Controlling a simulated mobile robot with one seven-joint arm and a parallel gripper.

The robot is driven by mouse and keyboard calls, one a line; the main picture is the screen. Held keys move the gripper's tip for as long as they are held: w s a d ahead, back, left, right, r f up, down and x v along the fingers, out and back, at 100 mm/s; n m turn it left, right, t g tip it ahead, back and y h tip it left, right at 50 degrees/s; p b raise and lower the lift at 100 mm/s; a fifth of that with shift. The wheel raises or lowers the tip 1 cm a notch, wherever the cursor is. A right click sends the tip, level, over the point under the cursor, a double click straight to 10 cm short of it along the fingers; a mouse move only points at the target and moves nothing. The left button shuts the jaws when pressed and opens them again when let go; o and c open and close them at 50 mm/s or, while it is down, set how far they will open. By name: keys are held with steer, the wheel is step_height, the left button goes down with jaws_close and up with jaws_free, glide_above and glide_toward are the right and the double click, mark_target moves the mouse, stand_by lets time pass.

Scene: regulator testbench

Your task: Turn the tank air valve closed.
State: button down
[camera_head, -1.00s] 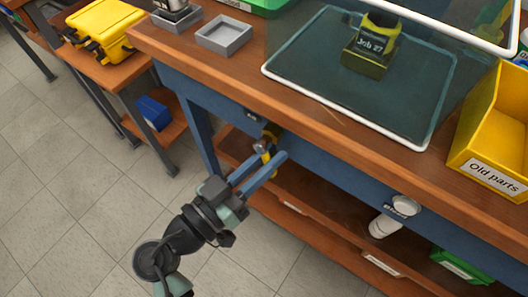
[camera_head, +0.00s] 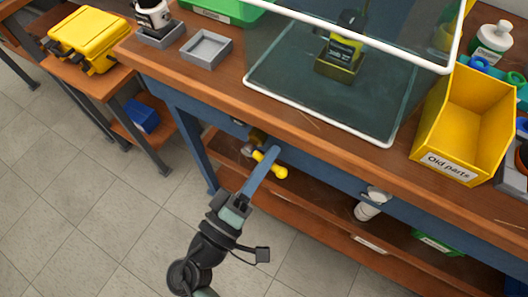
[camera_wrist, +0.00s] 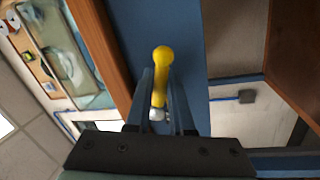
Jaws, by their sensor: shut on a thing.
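The tank air valve shows as a yellow handle (camera_head: 272,165) with a rounded end, just below the front edge of the wooden workbench. In the head view it slants down to the right. My gripper (camera_head: 270,157) reaches up to it from the front, and its blue fingers are shut on the handle. In the wrist view the yellow handle (camera_wrist: 161,68) stands between the two fingers (camera_wrist: 162,95), its round end sticking out beyond them. A small silvery part shows at the handle's near end. The valve body is mostly hidden.
The bench's blue front rail (camera_wrist: 233,50) runs close behind the handle. A lower wooden shelf (camera_head: 312,213) lies beneath. On the bench top stand a grey tray (camera_head: 207,47), a clear-walled case (camera_head: 300,95) and a yellow "Old parts" bin (camera_head: 440,155). The tiled floor at left is clear.

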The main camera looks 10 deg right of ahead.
steer(key=shift+s+d+r+n+t+y+p, duration=0.1)
steer(key=shift+r+n+t+y+p, duration=0.2)
steer(key=shift+n+p, duration=0.65)
steer(key=shift+r+n+t+y+p, duration=0.2)
steer(key=shift+r+n+y+p, duration=0.15)
steer(key=shift+n, duration=1.1)
steer(key=c, duration=0.8)
jaws_free()
steer(key=v, duration=1.3)
